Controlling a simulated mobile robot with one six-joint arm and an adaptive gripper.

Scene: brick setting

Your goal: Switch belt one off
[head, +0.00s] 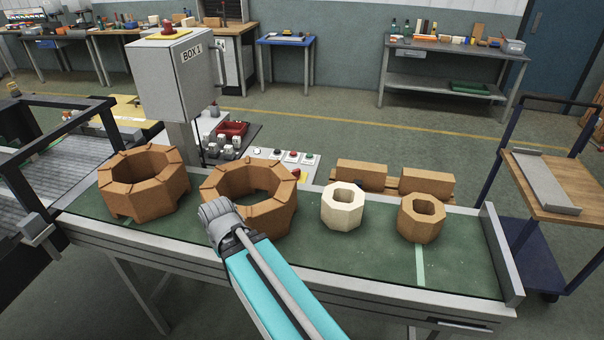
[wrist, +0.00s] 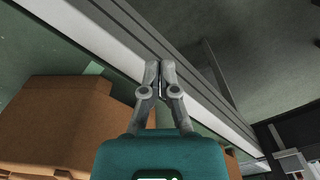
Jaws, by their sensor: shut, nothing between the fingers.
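A grey control box marked BOX 1 (head: 172,80) stands on a post behind the green belt (head: 300,256), with a red button (head: 168,30) on a yellow base on top. Behind the belt a low pale panel (head: 272,164) carries white, red and green buttons; its labels are too small to read, so I cannot tell which control is for belt one. My gripper (wrist: 159,66) is shut and empty in the wrist view, above the belt's edge rail (wrist: 120,45). In the head view my arm crosses the belt's front and the fingertips do not show.
Two large brown brick rings (head: 143,188) (head: 268,205), a cream ring (head: 342,207) and a small brown ring (head: 421,220) stand on the belt. Brown blocks (head: 361,174) lie behind them. A wooden-topped cart (head: 540,185) stands at right. Open floor lies beyond the belt.

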